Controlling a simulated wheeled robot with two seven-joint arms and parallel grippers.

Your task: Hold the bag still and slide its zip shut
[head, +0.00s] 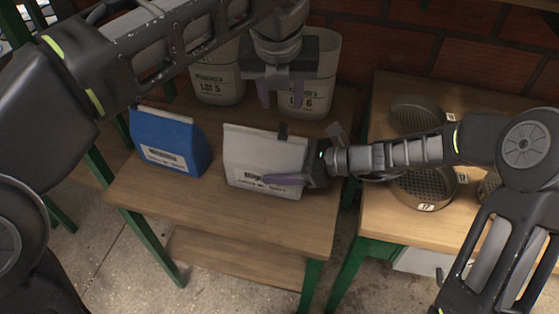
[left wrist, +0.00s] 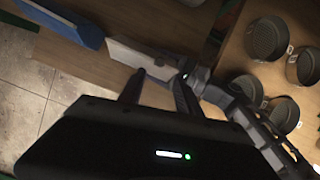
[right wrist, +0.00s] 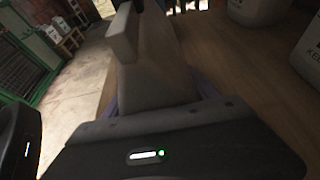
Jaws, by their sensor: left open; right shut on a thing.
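The white bag (head: 262,155) stands upright on the wooden table, its printed label facing front. A small dark piece (head: 283,131), perhaps the zip slider, sits at its top edge towards the right. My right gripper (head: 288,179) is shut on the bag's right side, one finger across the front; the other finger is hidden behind. The bag fills the middle of the right wrist view (right wrist: 155,65). My left gripper (head: 283,94) is open and empty above and behind the bag, fingers pointing down. In the left wrist view its fingers (left wrist: 158,90) show apart near the white bag (left wrist: 140,58).
A blue bag (head: 168,143) stands to the left. Two white containers, LOT 5 (head: 218,85) and LOT 6 (head: 306,103), stand behind, close to my left gripper. A second table (head: 385,222) with round metal sieves (head: 425,187) is at right. The table front is clear.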

